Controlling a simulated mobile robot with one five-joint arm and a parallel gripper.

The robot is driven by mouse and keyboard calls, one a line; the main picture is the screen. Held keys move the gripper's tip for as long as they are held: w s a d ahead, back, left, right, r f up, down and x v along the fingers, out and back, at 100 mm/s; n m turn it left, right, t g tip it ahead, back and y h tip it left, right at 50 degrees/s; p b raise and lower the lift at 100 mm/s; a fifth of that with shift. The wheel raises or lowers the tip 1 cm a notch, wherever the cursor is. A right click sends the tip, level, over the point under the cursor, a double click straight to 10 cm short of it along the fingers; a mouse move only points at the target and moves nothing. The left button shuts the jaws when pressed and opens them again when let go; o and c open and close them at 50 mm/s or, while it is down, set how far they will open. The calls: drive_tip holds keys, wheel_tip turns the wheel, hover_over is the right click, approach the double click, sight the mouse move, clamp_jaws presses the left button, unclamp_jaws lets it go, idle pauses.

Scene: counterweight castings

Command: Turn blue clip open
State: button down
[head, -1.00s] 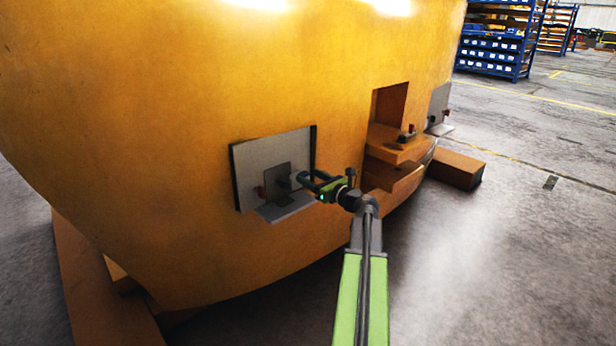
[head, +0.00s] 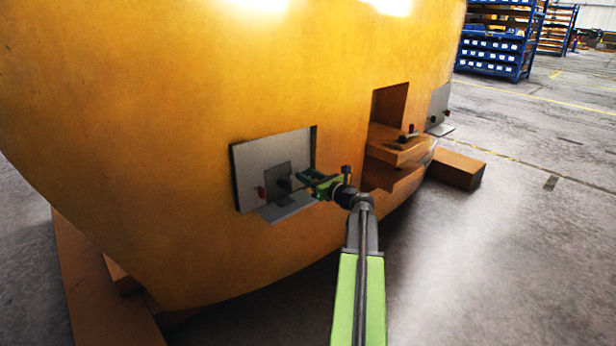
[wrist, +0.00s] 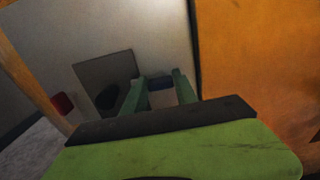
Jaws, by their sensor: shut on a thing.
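A grey plate (head: 248,160) is set in a recess of the big yellow casting. On it is a smaller dark grey plate (wrist: 97,78) with a dark knob (wrist: 107,99); a red clip (wrist: 62,103) is left of it. The blue clip (wrist: 160,84) shows in the wrist view as a small block with a dark blue top, between my fingers. My gripper (wrist: 161,88) is shut on it, one green finger on each side. In the head view my gripper (head: 303,181) is at the plate's right part and the blue clip cannot be made out.
A grey ledge (head: 285,206) juts out below the plate. To the right the yellow casting (head: 130,150) has an opening with an orange shelf (head: 400,150), and a second grey plate (head: 438,108) beyond. An orange block (head: 458,170) lies on the floor. The floor at right is clear.

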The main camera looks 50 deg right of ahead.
drive_tip(key=shift+n, duration=0.3)
drive_tip(key=n, duration=0.3)
drive_tip(key=shift+n, duration=0.3)
drive_tip(key=n, duration=0.4)
drive_tip(key=shift+a+f+n, duration=0.1)
drive_tip(key=shift+a+n, duration=0.05)
drive_tip(key=shift+n, duration=0.15)
drive_tip(key=n, duration=0.4)
drive_tip(key=shift+f, duration=0.1)
drive_tip(key=shift+f+n, duration=0.1)
drive_tip(key=shift+n, duration=2.4)
drive_tip(key=c, duration=1)
unclamp_jaws()
drive_tip(key=shift+o, duration=0.2)
